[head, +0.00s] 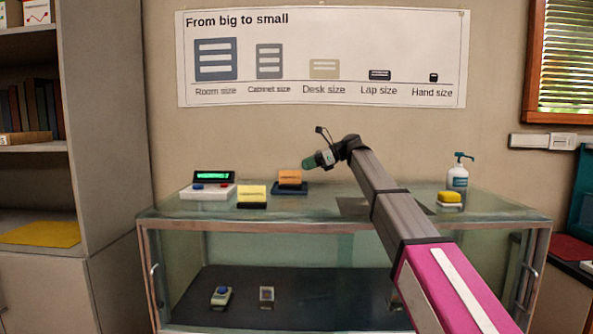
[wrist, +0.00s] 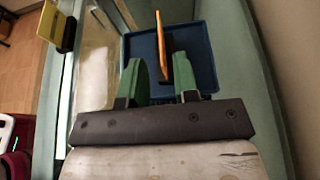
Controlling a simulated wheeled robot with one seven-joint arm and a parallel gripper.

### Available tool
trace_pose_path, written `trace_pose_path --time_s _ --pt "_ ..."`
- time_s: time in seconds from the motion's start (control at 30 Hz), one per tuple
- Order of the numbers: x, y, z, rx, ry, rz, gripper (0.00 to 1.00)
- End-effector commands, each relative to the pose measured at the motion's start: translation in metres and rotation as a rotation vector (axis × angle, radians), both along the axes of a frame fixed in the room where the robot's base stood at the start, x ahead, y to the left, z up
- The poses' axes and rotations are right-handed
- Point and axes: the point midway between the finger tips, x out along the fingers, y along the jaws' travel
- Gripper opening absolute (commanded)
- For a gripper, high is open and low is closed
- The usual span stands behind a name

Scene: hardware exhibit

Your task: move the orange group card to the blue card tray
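The orange group card (head: 290,177) stands in the blue card tray (head: 291,189) on top of the glass display case. In the wrist view the card (wrist: 164,45) shows nearly edge-on, with a dark piece at its foot, inside the rim of the blue tray (wrist: 205,38). My gripper (head: 307,164) is just above and right of the card in the head view. In the wrist view its two green fingers (wrist: 159,72) are apart, with nothing gripped between them. The fingers and wrist bar hide the near part of the tray.
A yellow card (head: 252,193) in a dark holder stands left of the tray, beside a white device with a green display (head: 214,179). A pump bottle (head: 458,176) and a yellow sponge-like block (head: 449,197) are at the right end of the case top (head: 330,207).

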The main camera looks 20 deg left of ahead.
Motion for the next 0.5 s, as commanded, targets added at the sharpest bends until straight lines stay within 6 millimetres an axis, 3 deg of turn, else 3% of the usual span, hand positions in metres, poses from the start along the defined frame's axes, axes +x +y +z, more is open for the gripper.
trace_pose_path --time_s 0.2,0.5 --pt "0.011 -0.034 0.016 0.001 -0.001 -0.001 0.28" --pt "0.016 -0.051 0.023 0.001 0.001 0.001 0.28"
